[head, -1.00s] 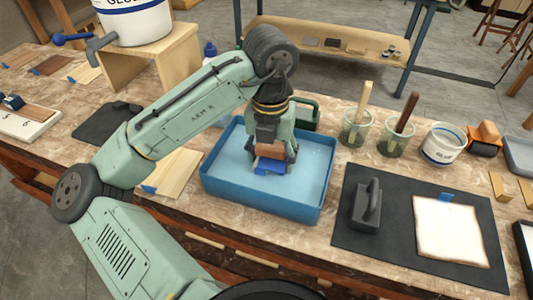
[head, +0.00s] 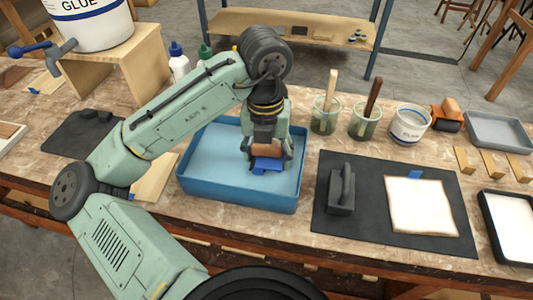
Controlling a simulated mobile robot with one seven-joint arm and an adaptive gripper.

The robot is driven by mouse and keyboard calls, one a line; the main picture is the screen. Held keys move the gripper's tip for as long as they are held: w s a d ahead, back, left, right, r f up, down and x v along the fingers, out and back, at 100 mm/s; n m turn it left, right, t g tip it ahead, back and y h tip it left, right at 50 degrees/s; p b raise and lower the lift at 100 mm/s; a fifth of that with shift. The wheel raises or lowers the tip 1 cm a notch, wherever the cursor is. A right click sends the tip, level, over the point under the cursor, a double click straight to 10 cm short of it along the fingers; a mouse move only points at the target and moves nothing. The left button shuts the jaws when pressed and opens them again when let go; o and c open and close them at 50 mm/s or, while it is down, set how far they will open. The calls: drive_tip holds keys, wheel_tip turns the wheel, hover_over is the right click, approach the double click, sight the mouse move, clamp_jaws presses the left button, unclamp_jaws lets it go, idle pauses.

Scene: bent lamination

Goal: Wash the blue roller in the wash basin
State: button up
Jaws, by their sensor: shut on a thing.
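The wash basin (head: 232,192) is a blue rectangular tub holding pale blue water, on the bench in front of me. The blue roller (head: 268,164) shows as a blue piece with a brown part above it. It is low inside the basin, toward the right side. My gripper (head: 267,150) points down into the basin and is shut on the roller. The fingers partly hide it, and I cannot tell how deep it sits in the water.
Right of the basin, a black mat (head: 330,225) carries a dark handled block (head: 342,190) and a cream sheet (head: 420,205). Behind stand two brush cups (head: 324,121), a glue pot (head: 410,124) and an orange roller (head: 447,116). A glue bucket (head: 90,25) stands on a wooden stand at left.

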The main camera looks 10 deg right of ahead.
drive_tip(key=shift+w+a+r+p, duration=0.1)
drive_tip(key=shift+a+r+p, duration=0.1)
drive_tip(key=shift+r+p, duration=0.3)
drive_tip(key=shift+w+a+r+p, duration=0.1)
drive_tip(key=shift+a+r+p, duration=0.1)
drive_tip(key=shift+r+p, duration=0.25)
drive_tip(key=shift+w+a+r, duration=0.1)
drive_tip(key=shift+a+r, duration=0.25)
drive_tip(key=shift+r, duration=0.35)
drive_tip(key=shift+w+a+r, duration=0.1)
drive_tip(key=shift+a+r, duration=0.2)
drive_tip(key=shift+r, duration=0.45)
drive_tip(key=shift+w+a+r, duration=0.1)
drive_tip(key=shift+a+r, duration=0.25)
drive_tip(key=shift+r, duration=0.35)
drive_tip(key=shift+r, duration=2.55)
drive_tip(key=shift+f, duration=0.1)
